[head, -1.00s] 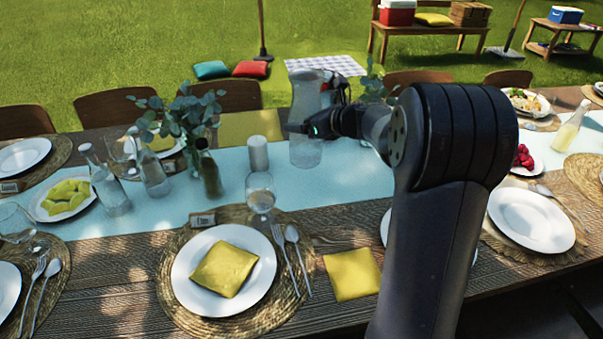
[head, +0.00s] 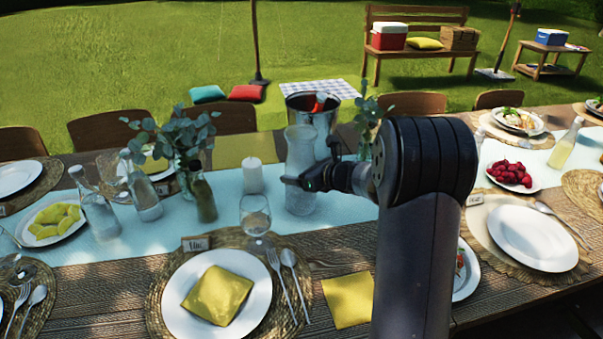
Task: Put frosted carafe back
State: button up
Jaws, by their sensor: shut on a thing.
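The frosted carafe (head: 300,151) is a tall, pale, translucent vessel in the middle of the head view. It is upright over the pale blue runner (head: 370,200). My gripper (head: 302,182) reaches in from the right and is shut on the carafe around its middle. Part of the carafe's right side is hidden by the gripper. The carafe's base is at or just above the runner; I cannot tell whether it touches.
A white candle (head: 253,177) and a wine glass (head: 255,215) stand to the left. A metal bucket (head: 326,118) is close behind the carafe. A dark bottle (head: 203,195) and eucalyptus vase are further left. A plate of raspberries (head: 511,176) lies right, beyond my arm.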

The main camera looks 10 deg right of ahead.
dwell(0.3)
jog(key=o, duration=1.6)
jog(key=v, duration=1.2)
jog(key=shift+r, duration=0.1)
